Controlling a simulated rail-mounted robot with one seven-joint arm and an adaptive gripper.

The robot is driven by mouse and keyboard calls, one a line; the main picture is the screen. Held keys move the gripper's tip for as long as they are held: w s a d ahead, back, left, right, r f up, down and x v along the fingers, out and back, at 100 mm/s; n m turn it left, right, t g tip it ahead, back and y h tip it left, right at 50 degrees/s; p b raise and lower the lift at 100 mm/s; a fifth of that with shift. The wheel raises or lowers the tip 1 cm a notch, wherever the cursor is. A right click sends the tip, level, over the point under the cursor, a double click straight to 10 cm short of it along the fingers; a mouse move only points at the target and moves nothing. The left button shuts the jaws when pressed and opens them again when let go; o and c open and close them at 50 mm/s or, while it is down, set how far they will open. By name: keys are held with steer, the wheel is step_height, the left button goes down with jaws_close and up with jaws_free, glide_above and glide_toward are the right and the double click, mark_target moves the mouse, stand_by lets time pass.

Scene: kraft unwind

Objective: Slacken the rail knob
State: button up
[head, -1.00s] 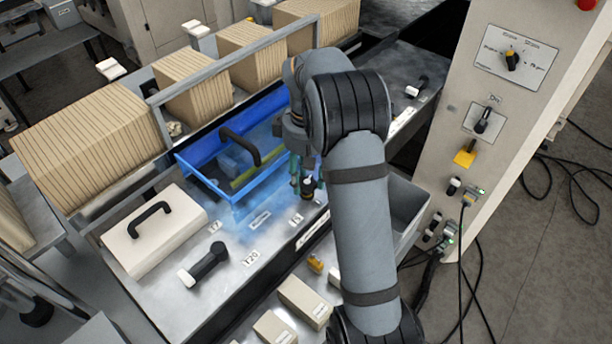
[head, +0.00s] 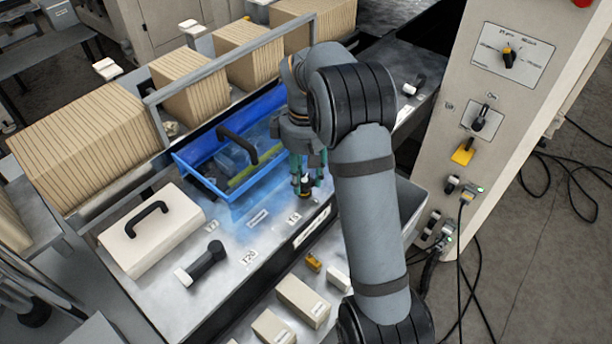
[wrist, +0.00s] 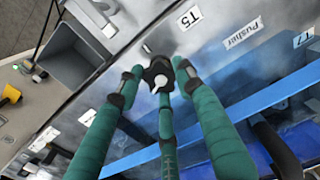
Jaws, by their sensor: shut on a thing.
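A black lobed knob with a pale centre and pointer (wrist: 157,76) stands on the metal rail surface near the T5 label (wrist: 189,18). My gripper (wrist: 155,82) has green fingers with dark tips, and these are closed around the knob from several sides. In the head view my gripper (head: 305,186) reaches down to the rail just right of the blue tray, and its fingers mostly hide the knob. The wrist view shows the fingertips touching or very near the knob's rim.
A blue tray (head: 184,171) with a black handle lies close left of my gripper. A cream box (head: 150,235) and a black lever (head: 204,262) sit further left. A control cabinet (head: 500,100) stands right. Small boxes (head: 302,300) lie in front.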

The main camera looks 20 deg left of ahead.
steer(key=shift+w+a+r, duration=0.1)
steer(key=shift+a+r, duration=0.1)
steer(key=shift+a, duration=0.25)
steer(key=o, duration=0.7)
steer(key=shift+o, duration=1.3)
steer(key=shift+a+f, duration=0.15)
steer(key=shift+o, duration=1.2)
steer(key=shift+d, duration=0.2)
